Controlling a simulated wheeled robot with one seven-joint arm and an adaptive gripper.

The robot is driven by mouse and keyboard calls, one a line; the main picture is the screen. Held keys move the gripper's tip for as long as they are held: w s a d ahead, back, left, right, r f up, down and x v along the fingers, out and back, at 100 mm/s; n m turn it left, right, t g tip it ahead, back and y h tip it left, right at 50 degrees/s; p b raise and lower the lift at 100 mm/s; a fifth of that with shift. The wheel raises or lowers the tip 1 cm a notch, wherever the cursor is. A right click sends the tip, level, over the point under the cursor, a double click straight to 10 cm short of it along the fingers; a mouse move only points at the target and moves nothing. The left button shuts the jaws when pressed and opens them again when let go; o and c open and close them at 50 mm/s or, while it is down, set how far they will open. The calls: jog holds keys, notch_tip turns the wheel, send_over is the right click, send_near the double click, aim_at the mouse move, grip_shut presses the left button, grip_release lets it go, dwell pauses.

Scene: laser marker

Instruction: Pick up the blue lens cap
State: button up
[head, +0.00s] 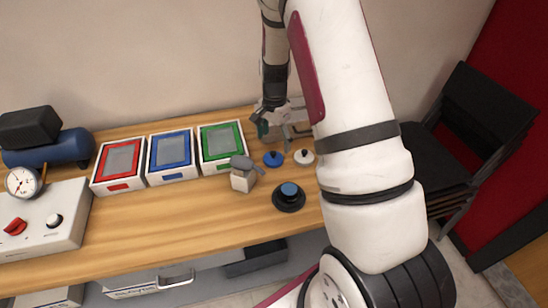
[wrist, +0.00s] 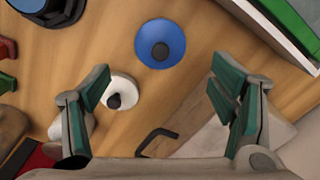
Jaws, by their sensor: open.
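The blue lens cap (head: 273,159) is a flat blue disc with a dark knob, lying on the wooden table to the left of a white cap (head: 304,156). In the wrist view the blue cap (wrist: 160,42) is near the top centre, beyond my fingertips. The white cap (wrist: 120,90) is close to the left finger in that view. My gripper (wrist: 162,88) is open with its green-padded fingers wide apart and nothing between them.
Red, blue and green framed trays (head: 222,145) line the back left. A small grey-lidded box (head: 243,176) and a black round base with a blue top (head: 289,197) stand in front of the caps. A gauge device (head: 42,215) is far left. Stacked black chairs (head: 475,130) stand right.

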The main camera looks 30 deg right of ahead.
aim_at(274, 152)
jog(key=shift+f+p, duration=0.7)
jog(key=shift+f, duration=2.6)
jog(key=c, duration=0.9)
